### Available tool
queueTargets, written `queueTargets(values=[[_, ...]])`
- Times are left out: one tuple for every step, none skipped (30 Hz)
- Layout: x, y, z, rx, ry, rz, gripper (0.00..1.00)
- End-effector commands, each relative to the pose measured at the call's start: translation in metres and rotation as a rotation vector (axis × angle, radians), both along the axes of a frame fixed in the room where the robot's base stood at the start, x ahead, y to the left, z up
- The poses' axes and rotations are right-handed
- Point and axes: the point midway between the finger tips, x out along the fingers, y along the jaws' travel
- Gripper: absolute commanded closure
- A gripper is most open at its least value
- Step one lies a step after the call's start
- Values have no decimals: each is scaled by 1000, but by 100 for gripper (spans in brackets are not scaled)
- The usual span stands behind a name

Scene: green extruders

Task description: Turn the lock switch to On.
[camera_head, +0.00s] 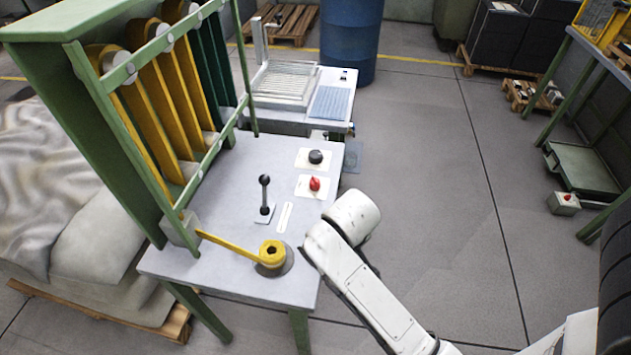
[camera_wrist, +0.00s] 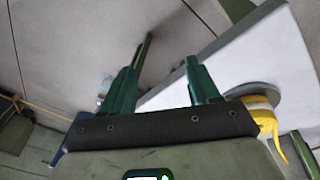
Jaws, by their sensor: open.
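A red knob (camera_head: 314,184) sits on a white plate on the grey table (camera_head: 235,165). A black round knob (camera_head: 316,157) sits on another white plate just behind it. I cannot tell which of the two is the lock switch, nor read any On mark. My white arm reaches in at the table's right edge in the head view, where its fingers are hidden. In the wrist view my gripper (camera_wrist: 168,50) is open, its two green fingers apart and empty. They point past the edge of the table (camera_wrist: 235,55), and neither knob shows there.
A yellow lever (camera_head: 235,248) with a round hub lies at the table's front. It also shows beside my gripper in the wrist view (camera_wrist: 268,122). A black-knobbed stick (camera_head: 264,195) stands upright mid-table. A green rack (camera_head: 110,100) rises at left.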

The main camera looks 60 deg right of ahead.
Motion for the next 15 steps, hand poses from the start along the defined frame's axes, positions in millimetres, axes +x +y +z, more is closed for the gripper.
queueTargets(values=[[19,-20,0,-18,-15,-66,39],[26,-31,2,-28,-19,-104,39],[36,-44,5,-37,-24,-156,39],[43,-54,7,-43,-28,-195,39],[50,-64,9,-47,-31,-233,39],[58,-76,13,-49,-37,-282,39],[64,-85,15,-51,-39,-320,39],[70,-93,18,-49,-43,-358,39],[78,-103,22,-45,-46,-406,39],[83,-111,24,-40,-48,-442,39],[88,-118,27,-33,-50,-479,39],[96,-126,31,-23,-53,-526,39],[101,-132,34,-13,-55,-557,39],[106,-138,37,-3,-56,-591,39],[113,-144,41,13,-57,-633,39]])
